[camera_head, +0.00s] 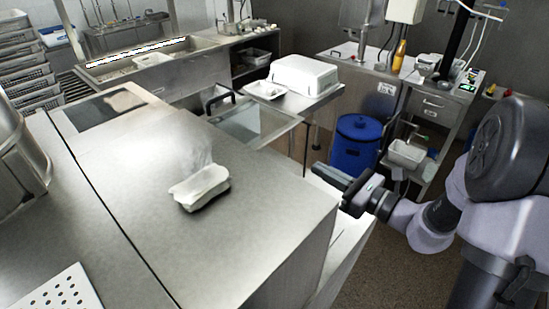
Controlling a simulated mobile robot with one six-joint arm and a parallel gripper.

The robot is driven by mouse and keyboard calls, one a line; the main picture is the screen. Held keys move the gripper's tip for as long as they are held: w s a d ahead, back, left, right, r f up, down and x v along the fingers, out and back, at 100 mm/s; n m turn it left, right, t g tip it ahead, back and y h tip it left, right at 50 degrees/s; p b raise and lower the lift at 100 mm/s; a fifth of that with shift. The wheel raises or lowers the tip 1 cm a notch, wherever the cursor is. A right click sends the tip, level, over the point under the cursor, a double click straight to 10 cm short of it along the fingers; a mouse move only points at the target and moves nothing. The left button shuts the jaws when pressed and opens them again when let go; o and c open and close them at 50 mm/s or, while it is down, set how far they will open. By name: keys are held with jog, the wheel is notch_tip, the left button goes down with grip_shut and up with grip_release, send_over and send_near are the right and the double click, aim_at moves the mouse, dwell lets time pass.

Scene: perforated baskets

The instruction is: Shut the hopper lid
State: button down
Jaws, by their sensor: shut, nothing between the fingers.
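My gripper (341,188) is at the right of the steel counter, beside its right edge, with its dark fingers pointing left. It is shut and holds nothing that I can see. A steel-sided opening (250,124) with a pale panel lies behind the counter, and a black bar handle (220,97) stands at its left. This may be the hopper and its lid, but I cannot tell for certain. My gripper is apart from it, nearer and to the right. A pale surface (343,240) below my gripper is partly hidden by the counter.
A crumpled white packet (200,187) lies on the steel counter (110,170). A white tub (304,75) and small tray (265,89) stand on a shelf behind. A blue bin (357,142) is on the floor. Open floor lies below my arm.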

send_near(240, 126)
jog(key=v, duration=0.4)
jog(key=shift+s+d+f, duration=0.15)
jog(key=shift+d, duration=0.1)
jog(key=p+x, duration=0.1)
jog(key=x, duration=1.3)
jog(key=shift+w+a+p, duration=0.25)
jog(key=shift+a+p, duration=0.05)
jog(key=shift+p, duration=0.05)
